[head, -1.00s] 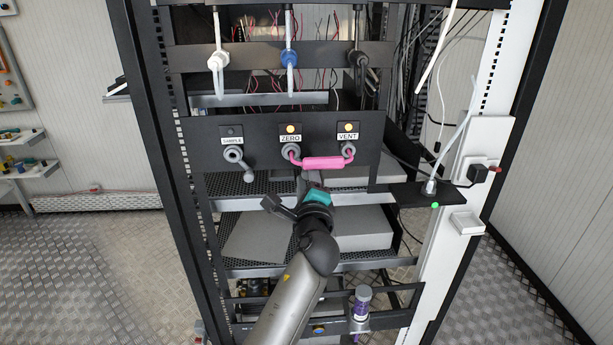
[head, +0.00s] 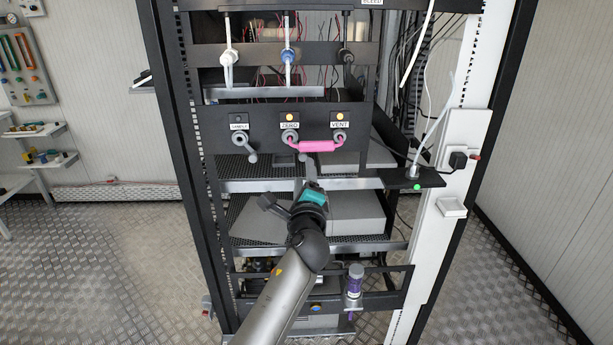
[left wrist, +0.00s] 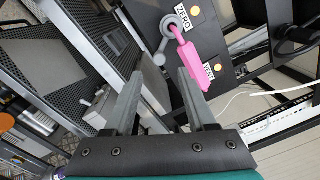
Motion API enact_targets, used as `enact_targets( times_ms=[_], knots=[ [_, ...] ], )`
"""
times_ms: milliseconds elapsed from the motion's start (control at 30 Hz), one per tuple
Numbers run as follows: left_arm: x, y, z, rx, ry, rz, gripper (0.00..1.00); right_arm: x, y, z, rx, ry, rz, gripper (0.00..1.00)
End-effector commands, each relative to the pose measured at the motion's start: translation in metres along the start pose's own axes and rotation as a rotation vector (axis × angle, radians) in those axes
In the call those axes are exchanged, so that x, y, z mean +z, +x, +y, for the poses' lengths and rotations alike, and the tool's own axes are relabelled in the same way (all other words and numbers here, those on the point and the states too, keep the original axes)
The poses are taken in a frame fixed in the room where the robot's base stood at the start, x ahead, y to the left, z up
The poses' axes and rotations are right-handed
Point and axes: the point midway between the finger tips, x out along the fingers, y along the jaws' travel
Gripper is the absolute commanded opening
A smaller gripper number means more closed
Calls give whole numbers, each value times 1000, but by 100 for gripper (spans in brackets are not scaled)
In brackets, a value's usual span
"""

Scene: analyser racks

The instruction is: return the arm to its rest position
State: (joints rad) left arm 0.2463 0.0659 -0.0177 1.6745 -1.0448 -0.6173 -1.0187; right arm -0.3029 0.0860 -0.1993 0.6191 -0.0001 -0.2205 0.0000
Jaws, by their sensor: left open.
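My left gripper (head: 299,178) is in front of the rack, below the panel with the SAMPLE, ZERO and VENT ports. In the left wrist view its two fingers (left wrist: 158,95) are apart with nothing between them. A pink link (head: 318,146) bridges the ZERO port (head: 290,137) and the VENT port (head: 340,136); it also shows in the left wrist view (left wrist: 188,62), beyond the fingers and apart from them. My left arm comes up from the bottom of the head view. My right gripper is not in view.
The black panel (head: 212,137) also carries the SAMPLE port (head: 240,138) with a grey lever hanging from it. Grey boxes (head: 357,213) sit on the shelf behind my gripper. A purple-labelled bottle (head: 354,281) stands low at the right. A small shelf with a green light (head: 417,187) juts out at right.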

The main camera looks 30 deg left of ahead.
Motion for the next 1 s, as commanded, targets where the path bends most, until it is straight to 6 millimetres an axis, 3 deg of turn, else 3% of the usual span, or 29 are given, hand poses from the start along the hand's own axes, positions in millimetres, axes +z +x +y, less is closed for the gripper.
enact_targets(
  times_ms=[433,567,667,767,867,1000],
  knots=[
    [-1,0,2,4,-1,2,56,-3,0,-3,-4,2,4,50],
    [-16,-3,24,38,-25,40,56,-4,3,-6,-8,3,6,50],
    [-45,-12,67,111,-78,111,56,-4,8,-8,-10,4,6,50],
    [-82,-31,128,224,-165,199,56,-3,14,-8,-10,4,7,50],
    [-114,-60,193,356,-263,272,56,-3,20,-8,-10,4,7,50],
    [-150,-112,280,557,-403,333,56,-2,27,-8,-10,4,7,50]
  ],
)
